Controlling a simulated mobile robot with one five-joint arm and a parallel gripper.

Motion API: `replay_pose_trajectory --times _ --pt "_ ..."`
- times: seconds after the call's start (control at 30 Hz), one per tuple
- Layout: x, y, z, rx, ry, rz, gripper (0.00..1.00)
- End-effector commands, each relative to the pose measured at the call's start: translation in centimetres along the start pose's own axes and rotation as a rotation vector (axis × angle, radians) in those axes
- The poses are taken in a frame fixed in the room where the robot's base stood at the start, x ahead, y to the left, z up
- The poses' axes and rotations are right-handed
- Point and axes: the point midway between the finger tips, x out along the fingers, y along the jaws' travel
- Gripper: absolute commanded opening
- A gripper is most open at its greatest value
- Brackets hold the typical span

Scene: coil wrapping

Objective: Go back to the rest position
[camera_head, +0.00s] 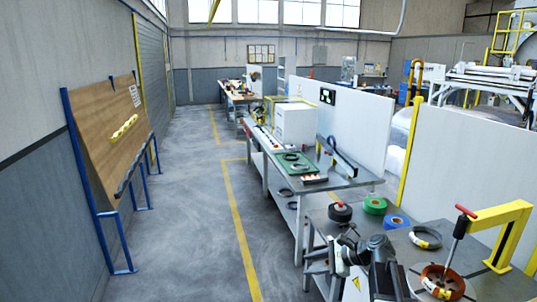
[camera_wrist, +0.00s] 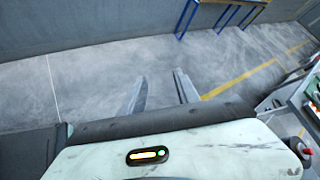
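My gripper (camera_head: 315,262) is at the bottom of the head view, beside the near workbench. In the wrist view, the two fingers of my gripper (camera_wrist: 161,90) are spread apart with nothing between them, over grey floor. On the near bench (camera_head: 395,240) are a black roll (camera_head: 340,211), a green roll (camera_head: 375,204), a blue roll (camera_head: 396,221) and a wrapped grey coil (camera_head: 425,237). An orange-brown ring-shaped piece (camera_head: 442,284) sits at the bench's right, below a red-handled tool (camera_head: 460,232). My arm stands in front of part of the bench.
A yellow post frame (camera_head: 500,222) rises at the right bench edge. A longer workbench (camera_head: 345,182) with a green mat (camera_head: 290,168) extends behind. A wooden board on blue legs (camera_head: 110,135) stands at the left wall. The floor aisle (camera_head: 190,230) between is clear.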

Motion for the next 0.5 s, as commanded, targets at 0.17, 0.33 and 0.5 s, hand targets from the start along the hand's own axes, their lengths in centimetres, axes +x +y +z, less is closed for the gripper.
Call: replay_pose_trajectory --times 0.17,0.33,0.5 --pt "6.7 9.8 2.8 -0.429 0.161 0.325 0.38" --pt "5.0 16.4 -0.1 -0.882 0.316 0.671 0.38" --pt "-0.1 18.3 -4.2 -1.188 0.371 0.963 0.38"
